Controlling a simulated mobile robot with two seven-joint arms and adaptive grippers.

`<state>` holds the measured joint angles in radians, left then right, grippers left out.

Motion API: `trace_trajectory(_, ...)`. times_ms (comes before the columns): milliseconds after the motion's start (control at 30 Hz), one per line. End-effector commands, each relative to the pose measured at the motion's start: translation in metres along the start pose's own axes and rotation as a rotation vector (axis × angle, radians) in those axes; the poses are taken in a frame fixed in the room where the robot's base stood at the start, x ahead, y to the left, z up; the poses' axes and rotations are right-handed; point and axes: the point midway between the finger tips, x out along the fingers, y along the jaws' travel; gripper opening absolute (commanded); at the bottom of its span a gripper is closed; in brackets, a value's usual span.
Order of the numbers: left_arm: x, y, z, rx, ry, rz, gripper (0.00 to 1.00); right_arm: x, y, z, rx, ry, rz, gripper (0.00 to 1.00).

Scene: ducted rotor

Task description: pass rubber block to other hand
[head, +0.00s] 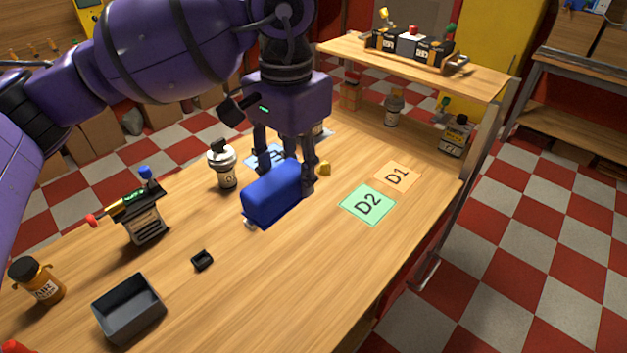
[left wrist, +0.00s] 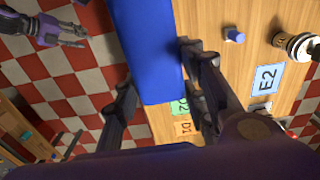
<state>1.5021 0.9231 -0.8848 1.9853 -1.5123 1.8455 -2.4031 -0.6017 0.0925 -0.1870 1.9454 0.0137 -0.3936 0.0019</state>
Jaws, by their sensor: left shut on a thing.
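The blue rubber block (head: 273,196) is held at a slant over the middle of the wooden table. It also shows in the left wrist view (left wrist: 147,50), running up between the fingers. My left gripper (head: 286,178) comes down from above and is shut on the block, one finger on each side. In the left wrist view, my right gripper (left wrist: 72,36) shows at the upper left over the checkered floor, apart from the block. Its fingers look spread and empty. It does not show in the head view.
A grey bin (head: 129,309) and a small black tray (head: 202,260) are in front. A raised shelf (head: 480,80) bounds the back.

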Motion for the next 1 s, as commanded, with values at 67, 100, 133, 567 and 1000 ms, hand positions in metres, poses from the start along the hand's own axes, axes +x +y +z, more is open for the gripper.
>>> trace_trajectory(67, -0.013, -0.003, 0.011, -0.076, 0.003, -0.001, 0.12, -0.002, 0.001, 0.004, 0.001, -0.006, 0.001, 0.4)
trace_trajectory(100, -0.018, -0.004, 0.015, -0.11, 0.003, -0.002, 0.12, -0.002, 0.001, 0.005, 0.001, -0.008, 0.002, 0.4)
trace_trajectory(133, -0.022, -0.004, 0.018, -0.132, 0.003, -0.002, 0.12, -0.003, 0.001, 0.006, 0.001, -0.01, 0.002, 0.4)
trace_trajectory(567, -0.035, 0.003, -0.016, -0.362, -0.001, 0.002, 0.12, -0.001, 0.0, 0.003, 0.002, -0.005, 0.001, 0.4)
trace_trajectory(1000, -0.034, 0.014, -0.091, -0.612, 0.0, -0.001, 0.12, 0.002, -0.001, -0.004, 0.002, 0.007, -0.001, 0.4)
